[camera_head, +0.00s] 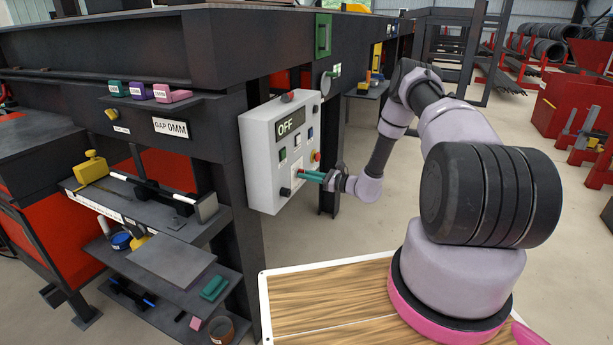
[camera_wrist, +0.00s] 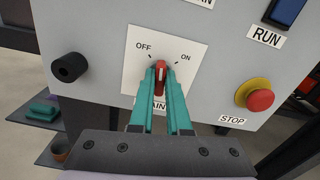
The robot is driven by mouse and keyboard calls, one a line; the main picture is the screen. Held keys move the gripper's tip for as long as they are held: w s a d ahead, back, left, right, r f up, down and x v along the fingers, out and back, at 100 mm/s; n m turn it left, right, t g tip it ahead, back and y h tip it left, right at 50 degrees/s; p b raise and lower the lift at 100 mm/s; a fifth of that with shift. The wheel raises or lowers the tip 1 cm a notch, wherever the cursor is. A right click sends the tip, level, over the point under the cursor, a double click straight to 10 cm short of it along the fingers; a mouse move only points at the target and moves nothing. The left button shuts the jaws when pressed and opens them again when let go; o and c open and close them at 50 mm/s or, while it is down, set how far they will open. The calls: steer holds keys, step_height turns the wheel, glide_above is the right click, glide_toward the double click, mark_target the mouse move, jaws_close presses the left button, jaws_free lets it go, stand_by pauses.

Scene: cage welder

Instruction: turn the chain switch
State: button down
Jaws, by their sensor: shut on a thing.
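The switch is a small red knob (camera_wrist: 161,68) on a white plate (camera_wrist: 187,50) marked OFF at upper left and ON at upper right. The label below it is partly hidden, with "AIN" readable. The knob stands nearly upright between the two marks. My gripper (camera_wrist: 160,78) has its two teal fingers closed around the knob from its sides. In the head view my gripper (camera_head: 302,174) reaches the lower part of the grey control box (camera_head: 260,151) from the right. The knob is hidden there by the fingers. The box's display (camera_head: 290,124) reads OFF.
A red STOP button (camera_wrist: 260,99) on a yellow base is right of the switch. A black knob (camera_wrist: 69,67) is to the left. A blue RUN button (camera_wrist: 286,11) is at upper right. Shelves with tools (camera_head: 170,258) stand left of the box; open floor lies to its right.

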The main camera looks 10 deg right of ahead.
steer(key=shift+s+f+n, duration=0.1)
steer(key=shift+n, duration=3.5)
steer(key=c, duration=0.9)
jaws_free()
steer(key=v, duration=1)
steer(key=shift+s+d, duration=0.2)
steer(key=shift+d, duration=0.15)
